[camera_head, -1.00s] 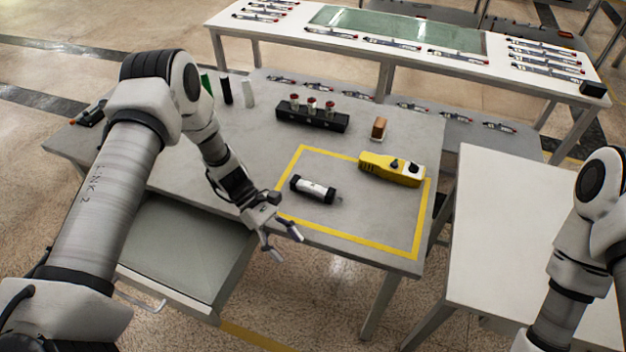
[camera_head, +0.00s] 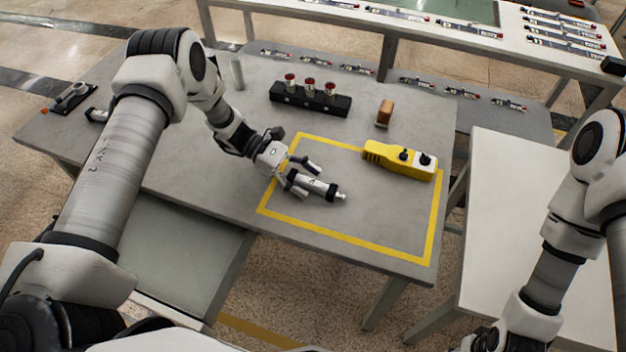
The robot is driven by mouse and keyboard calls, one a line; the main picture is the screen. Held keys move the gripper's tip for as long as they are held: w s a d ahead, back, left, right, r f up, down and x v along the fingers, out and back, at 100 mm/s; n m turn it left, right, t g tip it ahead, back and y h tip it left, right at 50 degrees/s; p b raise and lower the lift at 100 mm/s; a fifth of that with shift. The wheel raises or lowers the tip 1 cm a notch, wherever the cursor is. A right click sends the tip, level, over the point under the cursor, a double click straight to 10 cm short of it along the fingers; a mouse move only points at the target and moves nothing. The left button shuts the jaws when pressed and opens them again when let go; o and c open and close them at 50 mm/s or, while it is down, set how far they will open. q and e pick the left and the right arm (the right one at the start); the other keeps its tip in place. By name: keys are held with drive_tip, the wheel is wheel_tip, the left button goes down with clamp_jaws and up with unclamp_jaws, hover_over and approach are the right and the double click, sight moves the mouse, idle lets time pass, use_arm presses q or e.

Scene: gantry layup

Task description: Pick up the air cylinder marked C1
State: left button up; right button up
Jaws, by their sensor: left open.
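A short air cylinder (camera_head: 318,187) with a light barrel, dark end caps and a metal rod end lies on its side inside the yellow-taped square on the grey table. Its marking is too small to read. My left gripper (camera_head: 305,178) is open at the cylinder's left end, with its fingers apart on either side of it. The fingers partly hide that end, and I cannot tell whether they touch it. My right arm shows at the right edge, but its gripper is out of the picture.
A yellow pendant (camera_head: 400,158) lies in the square's far right corner. Behind stand a brown block (camera_head: 384,113) and a black rack (camera_head: 300,97) with red-topped parts. A clear white table (camera_head: 510,210) stands at right. Several slim cylinders lie on the back tables.

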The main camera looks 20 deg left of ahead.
use_arm(q)
drive_tip(key=shift+w+d+f, duration=0.1)
drive_tip(key=shift+d+f, duration=0.55)
drive_tip(key=shift+d, duration=0.35)
use_arm(e)
drive_tip(key=shift+w+r, duration=0.15)
drive_tip(key=shift+r, duration=0.25)
use_arm(q)
drive_tip(key=shift+r, duration=0.1)
drive_tip(key=c, duration=0.4)
clamp_jaws()
